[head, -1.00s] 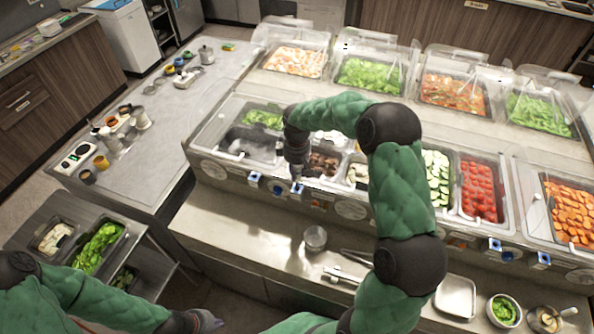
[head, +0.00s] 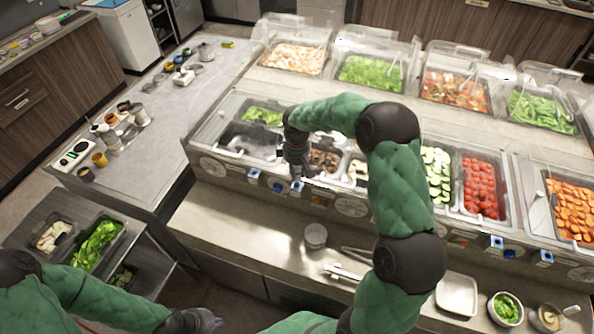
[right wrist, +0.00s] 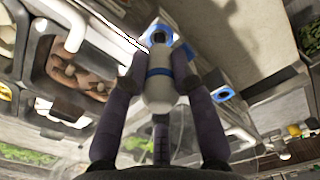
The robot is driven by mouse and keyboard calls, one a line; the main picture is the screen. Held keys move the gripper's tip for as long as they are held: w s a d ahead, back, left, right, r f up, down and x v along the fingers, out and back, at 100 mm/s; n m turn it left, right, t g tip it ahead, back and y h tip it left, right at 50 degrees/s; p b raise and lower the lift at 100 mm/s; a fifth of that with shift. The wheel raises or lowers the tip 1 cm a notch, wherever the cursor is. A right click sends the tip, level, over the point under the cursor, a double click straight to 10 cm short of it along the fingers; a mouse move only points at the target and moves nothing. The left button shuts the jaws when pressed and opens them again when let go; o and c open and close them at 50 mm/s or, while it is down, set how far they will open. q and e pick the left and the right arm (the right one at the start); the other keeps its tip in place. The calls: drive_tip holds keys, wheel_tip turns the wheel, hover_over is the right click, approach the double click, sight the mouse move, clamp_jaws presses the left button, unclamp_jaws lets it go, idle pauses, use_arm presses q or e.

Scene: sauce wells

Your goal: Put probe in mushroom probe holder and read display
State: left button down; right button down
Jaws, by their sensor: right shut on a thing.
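My right gripper (head: 297,182) is at the front face of the salad bar, just in front of the mushroom pan (head: 325,161). In the right wrist view its two fingers (right wrist: 158,92) are shut on the probe (right wrist: 158,90), a white body with a blue band. A blue-framed probe holder (right wrist: 160,36) with a dark opening shows just beyond the probe's end; I cannot tell whether the probe is touching it or inside. Brown mushrooms show at the left of the wrist view (right wrist: 80,72). My left gripper (head: 205,321) is low at the bottom edge, away from the bar; its finger opening is unclear. No display reading is legible.
More blue holders sit along the bar front, such as one left of my right gripper (head: 253,174) and another in the wrist view (right wrist: 223,95). A metal cup (head: 316,236) and tongs (head: 343,272) lie on the lower counter. Its left stretch is clear.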

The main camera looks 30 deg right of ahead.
drive_tip(key=shift+f+b, duration=0.95)
drive_tip(key=shift+f, duration=0.55)
idle(0.3)
idle(0.4)
drive_tip(key=c, duration=0.9)
unclamp_jaws()
drive_tip(key=shift+c, duration=0.2)
wheel_tip(320, 180, up, 12)
drive_tip(key=shift+s+f, duration=0.1)
idle(0.9)
